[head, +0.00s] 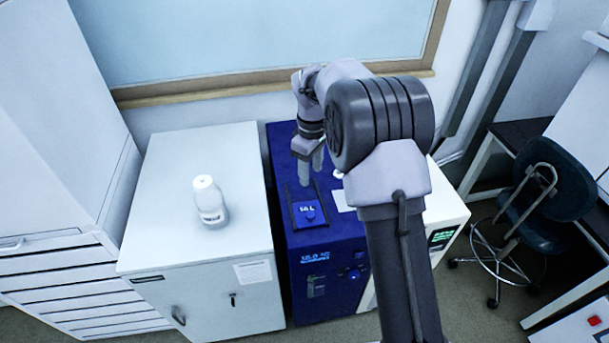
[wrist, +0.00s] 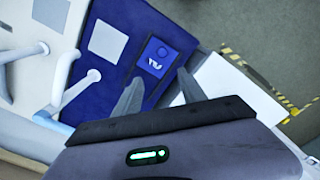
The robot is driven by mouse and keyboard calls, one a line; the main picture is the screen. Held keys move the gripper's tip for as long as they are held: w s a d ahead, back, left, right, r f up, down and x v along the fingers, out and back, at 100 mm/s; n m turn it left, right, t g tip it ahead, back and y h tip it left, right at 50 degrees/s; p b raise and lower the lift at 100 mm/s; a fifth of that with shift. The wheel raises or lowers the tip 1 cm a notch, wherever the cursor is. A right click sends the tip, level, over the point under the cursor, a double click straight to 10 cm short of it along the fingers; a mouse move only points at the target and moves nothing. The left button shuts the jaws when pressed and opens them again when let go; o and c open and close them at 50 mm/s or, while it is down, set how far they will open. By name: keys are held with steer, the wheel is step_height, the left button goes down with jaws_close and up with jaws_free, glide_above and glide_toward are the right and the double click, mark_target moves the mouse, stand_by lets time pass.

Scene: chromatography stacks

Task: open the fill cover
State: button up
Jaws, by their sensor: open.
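The fill cover (head: 308,212) is a small blue lid with white lettering and a round dark blue knob, set in a dark frame on top of the blue machine (head: 342,258). It looks closed. The cover also shows in the wrist view (wrist: 158,56), beyond my fingertips. My gripper (head: 310,175) is open and empty, pointing down above the back part of the machine's top, behind the cover in the head view. In the wrist view its two fingers (wrist: 160,80) stand apart on either side of the dark frame's near end. I cannot tell the exact height above it.
A white cabinet (head: 180,255) with a white bottle (head: 209,202) stands left of the machine. A white instrument with a green display (head: 441,236) stands to its right, partly hidden by my arm. A window ledge (head: 220,86) runs behind. A dark chair (head: 545,190) stands at the right.

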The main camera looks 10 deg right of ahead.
steer(key=b, duration=0.2)
glide_toward(310, 214)
step_height(310, 214, down, 8)
steer(key=b, duration=0.2)
steer(key=shift+f+b, duration=0.25)
steer(key=shift+b, duration=0.15)
steer(key=shift+c, duration=0.2)
jaws_close()
stand_by(0.5)
